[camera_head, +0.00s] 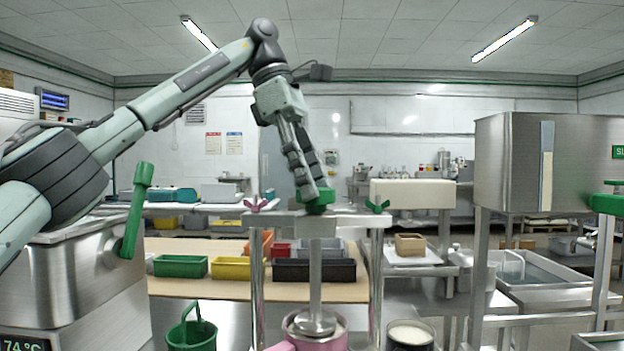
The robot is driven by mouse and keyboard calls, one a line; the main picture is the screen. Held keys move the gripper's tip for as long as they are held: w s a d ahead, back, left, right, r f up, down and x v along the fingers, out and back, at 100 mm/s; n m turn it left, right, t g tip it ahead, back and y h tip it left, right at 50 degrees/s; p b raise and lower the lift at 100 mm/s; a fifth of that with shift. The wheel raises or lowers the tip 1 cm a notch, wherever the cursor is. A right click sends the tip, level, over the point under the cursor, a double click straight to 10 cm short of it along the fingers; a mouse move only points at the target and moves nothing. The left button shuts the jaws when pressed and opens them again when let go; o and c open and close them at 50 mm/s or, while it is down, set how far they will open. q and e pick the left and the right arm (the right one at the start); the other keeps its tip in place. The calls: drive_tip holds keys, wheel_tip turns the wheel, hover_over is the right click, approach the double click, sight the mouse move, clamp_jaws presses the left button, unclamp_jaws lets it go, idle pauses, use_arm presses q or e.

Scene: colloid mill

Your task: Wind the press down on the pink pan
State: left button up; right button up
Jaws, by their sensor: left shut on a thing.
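The press (315,264) stands in front of me, a steel frame with two posts, a crossbar and a central screw. The round press plate (315,323) at the foot of the screw is at the mouth of the pink pan (322,343); I cannot tell whether it touches what is inside. My left gripper (318,203) points down at the top of the screw and is shut on the green press handle (330,195). The fingers hide part of the handle. My right gripper is not in view.
A pink wing nut (255,205) and a green wing nut (377,206) top the posts. A dark pot (410,335) stands right of the pan, a green bucket (191,330) left. Colored bins (180,266) sit on the table behind. A steel tank (545,165) stands at right.

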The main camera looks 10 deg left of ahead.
use_arm(q)
drive_tip(key=o, duration=1.2)
drive_tip(key=shift+r, duration=0.1)
drive_tip(key=v, duration=0.3)
drive_tip(key=shift+r, duration=0.1)
drive_tip(key=a, duration=0.7)
drive_tip(key=shift+w+a, duration=0.2)
drive_tip(key=a, duration=0.2)
drive_tip(key=shift+a, duration=0.25)
drive_tip(key=shift+w+a, duration=0.1)
drive_tip(key=shift+a, duration=0.95)
drive_tip(key=shift+c, duration=0.3)
